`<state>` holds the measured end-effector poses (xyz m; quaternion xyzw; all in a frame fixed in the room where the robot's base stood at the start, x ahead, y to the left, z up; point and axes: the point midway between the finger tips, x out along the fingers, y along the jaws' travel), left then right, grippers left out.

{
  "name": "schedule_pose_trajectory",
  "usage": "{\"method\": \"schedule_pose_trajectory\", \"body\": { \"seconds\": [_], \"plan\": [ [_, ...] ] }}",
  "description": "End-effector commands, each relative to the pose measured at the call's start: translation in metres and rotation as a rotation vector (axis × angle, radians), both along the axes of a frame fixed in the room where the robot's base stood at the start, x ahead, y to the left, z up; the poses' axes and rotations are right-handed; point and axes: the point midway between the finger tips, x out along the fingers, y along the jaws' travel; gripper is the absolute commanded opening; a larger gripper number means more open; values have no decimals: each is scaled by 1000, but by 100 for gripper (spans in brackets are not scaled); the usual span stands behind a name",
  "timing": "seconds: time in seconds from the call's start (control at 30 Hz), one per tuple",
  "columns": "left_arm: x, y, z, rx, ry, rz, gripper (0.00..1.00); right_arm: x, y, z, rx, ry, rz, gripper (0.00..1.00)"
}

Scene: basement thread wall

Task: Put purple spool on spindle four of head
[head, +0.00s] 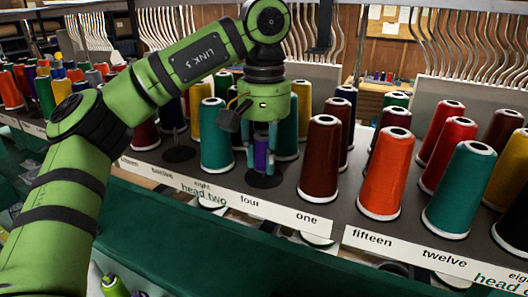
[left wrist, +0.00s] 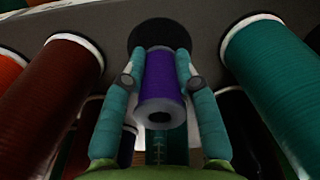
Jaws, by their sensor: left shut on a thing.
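My left gripper (head: 262,168) is shut on the purple spool (head: 262,153), pointing down between a teal cone and a dark brown cone. The spool is upright, just above or on a round black spindle base (head: 265,181) behind the label "four" (head: 250,201), on the part marked "head two". In the left wrist view the spool (left wrist: 163,78) sits between both teal fingers, its end towards the camera, with the black base (left wrist: 150,32) beyond it. The spindle pin is hidden; I cannot tell whether the spool touches the base. My right gripper is not in view.
The teal cone (head: 215,135) stands close left of the gripper and the brown cone (head: 320,160) close right. Another teal cone (head: 287,135) is behind. An empty black base (head: 180,154) lies further left. A green ledge (head: 230,250) runs along the front.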

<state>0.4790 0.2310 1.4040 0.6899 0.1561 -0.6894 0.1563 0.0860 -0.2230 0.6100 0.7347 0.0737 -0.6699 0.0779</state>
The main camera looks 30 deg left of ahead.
Motion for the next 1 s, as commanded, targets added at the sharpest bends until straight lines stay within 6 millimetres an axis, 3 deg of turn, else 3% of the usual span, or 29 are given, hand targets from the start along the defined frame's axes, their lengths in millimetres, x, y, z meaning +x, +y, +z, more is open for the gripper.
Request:
{"method": "schedule_pose_trajectory", "body": {
  "seconds": [1.0],
  "plan": [
    [0, 0, -12, 0, 0, 0, 0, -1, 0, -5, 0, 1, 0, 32]
  ]
}}
